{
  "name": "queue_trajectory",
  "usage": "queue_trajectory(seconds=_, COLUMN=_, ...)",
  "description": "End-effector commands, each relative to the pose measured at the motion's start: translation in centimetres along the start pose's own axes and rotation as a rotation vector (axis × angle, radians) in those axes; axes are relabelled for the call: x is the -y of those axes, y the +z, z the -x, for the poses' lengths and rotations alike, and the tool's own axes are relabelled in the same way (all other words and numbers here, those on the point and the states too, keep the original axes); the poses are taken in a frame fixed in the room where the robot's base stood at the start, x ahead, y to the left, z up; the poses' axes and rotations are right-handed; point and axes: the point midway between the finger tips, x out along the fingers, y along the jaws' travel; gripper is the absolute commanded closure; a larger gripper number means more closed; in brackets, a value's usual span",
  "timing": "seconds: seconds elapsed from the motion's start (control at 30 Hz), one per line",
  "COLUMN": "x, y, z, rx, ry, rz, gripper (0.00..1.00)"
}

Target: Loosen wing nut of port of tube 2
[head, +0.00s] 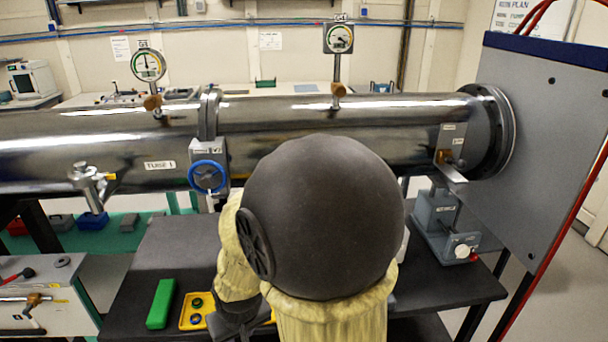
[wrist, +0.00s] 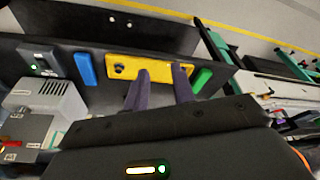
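The long polished metal tube runs across the head view, with TUBE 1 on its left section (head: 90,150) and a right section (head: 420,125) past a flange joint. A metal port fitting (head: 88,183) sticks out of the left section. My dark round arm joint hides the lower middle of the right section; no port or wing nut of tube 2 can be made out. In the wrist view my gripper (wrist: 162,71) points at a yellow tray (wrist: 120,66) on the dark bench. Its two fingers are apart, with nothing seen between them.
A green block (head: 160,303) lies beside the tray, and a blue block (wrist: 85,69) lies on its other side. A valve with a blue handwheel (head: 207,176) sits at the joint. A grey device (head: 440,220) stands on the bench right. A grey panel (head: 540,130) closes the right.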

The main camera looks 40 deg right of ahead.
Motion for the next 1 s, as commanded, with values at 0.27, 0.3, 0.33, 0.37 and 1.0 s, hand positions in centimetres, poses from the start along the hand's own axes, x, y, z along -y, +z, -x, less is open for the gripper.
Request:
queue_trajectory(seconds=0.27, x=-5.4, y=-3.6, z=-2.8, rx=-0.133, ry=-0.015, rz=-0.305, gripper=0.75)
queue_trajectory(seconds=0.3, x=-6.0, y=-4.0, z=-3.1, rx=-0.155, ry=-0.029, rz=-0.353, gripper=0.75)
queue_trajectory(seconds=0.33, x=-6.5, y=-4.4, z=-3.4, rx=-0.171, ry=-0.042, rz=-0.388, gripper=0.75)
queue_trajectory(seconds=0.37, x=-7.0, y=-4.7, z=-3.6, rx=-0.188, ry=-0.057, rz=-0.425, gripper=0.75)
queue_trajectory(seconds=1.0, x=-16.7, y=-9.5, z=-0.8, rx=-0.599, ry=-0.719, rz=-1.308, gripper=0.75)
